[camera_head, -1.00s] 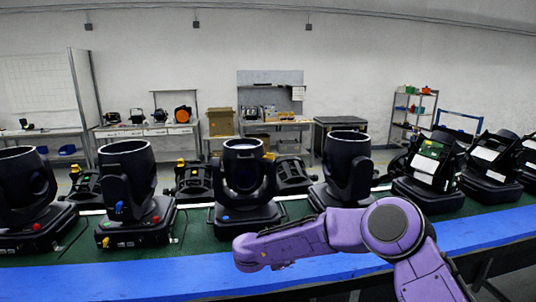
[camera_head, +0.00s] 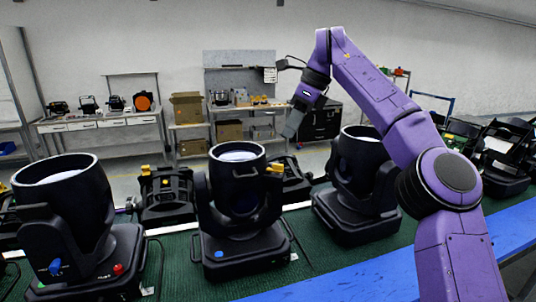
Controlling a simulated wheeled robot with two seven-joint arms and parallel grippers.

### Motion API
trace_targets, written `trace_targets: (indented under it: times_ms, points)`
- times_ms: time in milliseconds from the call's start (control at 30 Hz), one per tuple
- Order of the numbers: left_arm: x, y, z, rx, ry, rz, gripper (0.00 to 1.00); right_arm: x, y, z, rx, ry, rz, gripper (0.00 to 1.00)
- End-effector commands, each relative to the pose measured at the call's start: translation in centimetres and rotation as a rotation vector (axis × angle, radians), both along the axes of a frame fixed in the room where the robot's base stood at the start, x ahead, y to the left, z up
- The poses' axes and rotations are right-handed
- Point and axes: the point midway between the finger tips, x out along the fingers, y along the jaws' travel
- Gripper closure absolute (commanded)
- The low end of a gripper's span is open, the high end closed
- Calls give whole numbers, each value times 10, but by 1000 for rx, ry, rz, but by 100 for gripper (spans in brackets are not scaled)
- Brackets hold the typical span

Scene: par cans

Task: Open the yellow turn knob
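A yellow turn knob (camera_head: 275,168) sits on the upper right side of the middle black par can (camera_head: 238,205), just under its rim. My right arm rises from the lower right and bends down at the top. My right gripper (camera_head: 293,123) is a small grey shape pointing down, above and right of the knob and apart from it in the picture. Its fingers are too small to tell open from shut. My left gripper is not in view. A blue knob (camera_head: 219,254) is on the can's base.
Other black par cans stand to the left (camera_head: 75,220) and right (camera_head: 362,175) on the green bench top (camera_head: 185,270). A black unit with a yellow part (camera_head: 165,195) stands behind. A blue edge strip (camera_head: 350,278) runs along the front.

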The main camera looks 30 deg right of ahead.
Motion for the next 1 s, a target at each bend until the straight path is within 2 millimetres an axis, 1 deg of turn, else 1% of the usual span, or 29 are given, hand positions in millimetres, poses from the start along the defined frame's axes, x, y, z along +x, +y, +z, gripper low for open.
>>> trace_targets:
  times_ms: [100,167,200,300,400,500,567,800,833,867,900,933,1000]
  points:
    - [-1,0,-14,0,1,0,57,3,6,-23,-1,1,5,65]
    - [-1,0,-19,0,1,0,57,9,10,-37,-2,3,7,65]
    - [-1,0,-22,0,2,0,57,13,13,-48,-3,4,6,65]
    - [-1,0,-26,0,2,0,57,22,19,-68,-3,7,5,65]
    - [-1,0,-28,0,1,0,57,28,23,-84,-4,7,3,65]
    - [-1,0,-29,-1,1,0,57,31,26,-93,-4,6,3,65]
    - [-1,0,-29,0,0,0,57,31,26,-96,-4,6,1,65]
    - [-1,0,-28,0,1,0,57,31,26,-97,-4,4,-1,65]
    - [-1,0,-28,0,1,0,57,31,26,-97,-5,5,-1,68]
    - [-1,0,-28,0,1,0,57,31,26,-97,-5,5,-1,78]
    - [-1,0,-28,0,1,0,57,31,26,-97,-5,5,-1,91]
    - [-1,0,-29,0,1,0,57,32,26,-97,-5,5,-1,100]
    - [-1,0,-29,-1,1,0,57,31,26,-97,-5,6,-1,100]
